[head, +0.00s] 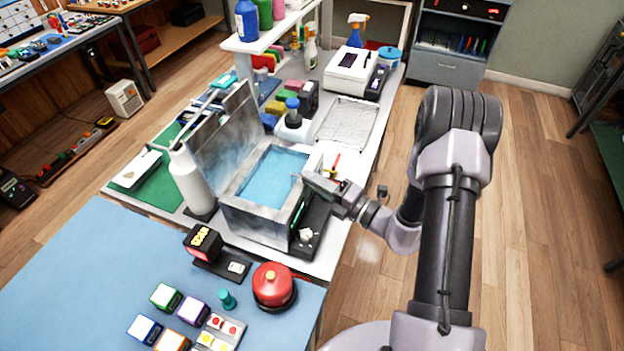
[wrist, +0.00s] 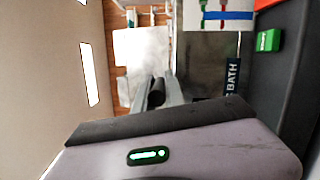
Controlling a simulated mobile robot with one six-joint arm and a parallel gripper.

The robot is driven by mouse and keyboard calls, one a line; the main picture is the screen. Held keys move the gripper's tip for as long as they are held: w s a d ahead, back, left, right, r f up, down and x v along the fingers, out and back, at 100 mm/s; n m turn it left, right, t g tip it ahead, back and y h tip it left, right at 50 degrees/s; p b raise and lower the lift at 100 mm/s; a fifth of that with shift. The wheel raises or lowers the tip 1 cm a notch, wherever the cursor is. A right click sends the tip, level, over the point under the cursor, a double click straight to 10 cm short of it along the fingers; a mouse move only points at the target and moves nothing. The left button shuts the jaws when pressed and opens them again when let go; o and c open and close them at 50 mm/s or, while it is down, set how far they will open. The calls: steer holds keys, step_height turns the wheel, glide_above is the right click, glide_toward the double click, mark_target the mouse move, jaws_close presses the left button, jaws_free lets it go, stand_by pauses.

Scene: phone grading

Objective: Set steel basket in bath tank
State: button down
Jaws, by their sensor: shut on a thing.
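The bath tank (head: 256,222) is a grey metal box with blue liquid and its lid raised at the back left. My gripper (head: 309,181) is at the tank's right rim, pointing left over its edge. In the wrist view, my gripper (wrist: 158,92) is shut on a small dark grip (wrist: 157,91). I cannot tell whether this grip belongs to the steel basket; the basket's body is not clear in either view. A grey face with a BATH label (wrist: 232,80) shows just right of the fingers.
A white bottle (head: 192,180) stands left of the tank, and a blue-capped bottle (head: 293,122) behind it. A wire rack tray (head: 347,123) lies further back. A red dome button (head: 273,284) is on the near blue mat (head: 80,270). Floor is clear at right.

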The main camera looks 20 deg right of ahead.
steer(key=c, duration=1.3)
jaws_free()
steer(key=shift+s+a+f, duration=0.15)
steer(key=shift+s+f, duration=0.15)
steer(key=shift+f, duration=0.25)
steer(key=r+p+v, duration=0.1)
steer(key=p+v, duration=0.2)
steer(key=v, duration=1.4)
steer(key=s+a+r+n+g+h+b, duration=0.1)
steer(key=s+a+r+n+g, duration=0.2)
steer(key=a+r+n+g, duration=0.55)
steer(key=s+a+r+n+g, duration=0.2)
steer(key=s+a+n+g, duration=0.3)
steer(key=n, duration=0.9)
steer(key=s+r+n+t+h, duration=0.1)
steer(key=r+n+h, duration=0.2)
steer(key=n, duration=0.2)
steer(key=s+r+n+t+h+b, duration=0.1)
steer(key=r+n+t+h, duration=0.1)
steer(key=n, duration=0.4)
steer(key=s+a+r+n+t+h, duration=0.1)
steer(key=r+n+t+h, duration=0.1)
steer(key=n, duration=0.4)
steer(key=shift+s+r+h+b, duration=0.3)
steer(key=shift+r+h+b, duration=0.05)
steer(key=shift+r+h, duration=0.6)
steer(key=shift+c, duration=0.5)
